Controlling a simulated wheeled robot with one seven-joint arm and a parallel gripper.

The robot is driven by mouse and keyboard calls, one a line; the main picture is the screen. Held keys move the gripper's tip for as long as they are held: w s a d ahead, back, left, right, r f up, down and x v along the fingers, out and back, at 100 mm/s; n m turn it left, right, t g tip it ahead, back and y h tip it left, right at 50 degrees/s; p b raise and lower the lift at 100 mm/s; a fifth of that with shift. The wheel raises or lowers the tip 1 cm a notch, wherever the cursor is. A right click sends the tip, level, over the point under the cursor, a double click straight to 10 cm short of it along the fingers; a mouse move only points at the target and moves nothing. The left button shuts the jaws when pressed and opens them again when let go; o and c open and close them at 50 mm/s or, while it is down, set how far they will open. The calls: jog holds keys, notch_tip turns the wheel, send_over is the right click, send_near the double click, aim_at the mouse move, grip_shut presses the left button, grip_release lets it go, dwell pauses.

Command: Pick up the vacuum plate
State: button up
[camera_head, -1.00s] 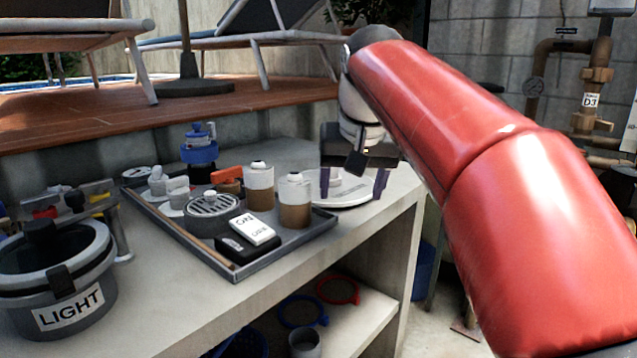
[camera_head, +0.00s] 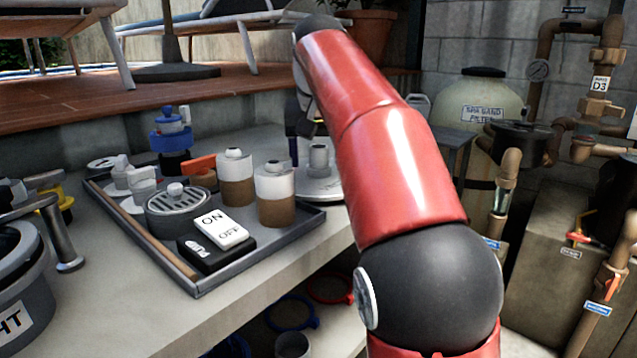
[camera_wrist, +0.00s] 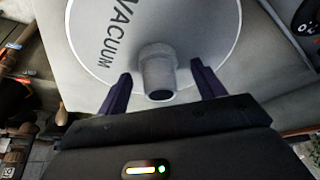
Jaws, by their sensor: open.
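The vacuum plate (camera_wrist: 88,40) is a pale grey disc marked "VACUUM" with a short round stub (camera_wrist: 158,78) standing from it. In the head view the plate (camera_head: 318,190) lies on the counter, right of the tray and partly hidden by my arm. My gripper (camera_wrist: 162,85) is open and empty. In the wrist view its two dark fingers are on either side of the stub, with a gap to each. In the head view my arm hides most of the gripper. I cannot tell the fingers' exact height over the plate.
A grey tray (camera_head: 197,282) left of the plate holds an ON/OFF switch (camera_head: 221,229), a drain grate, two brown-and-white bottles (camera_head: 275,198) and other parts. A grey pot stands at the far left. The counter's front edge is close, with a shelf below.

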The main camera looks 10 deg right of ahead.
jog(key=shift+w+f, duration=0.1)
jog(key=shift+f, duration=0.25)
jog(key=shift+c, duration=0.2)
jog(key=c, duration=1.2)
jog(key=shift+o, duration=0.2)
jog(key=shift+r, duration=0.15)
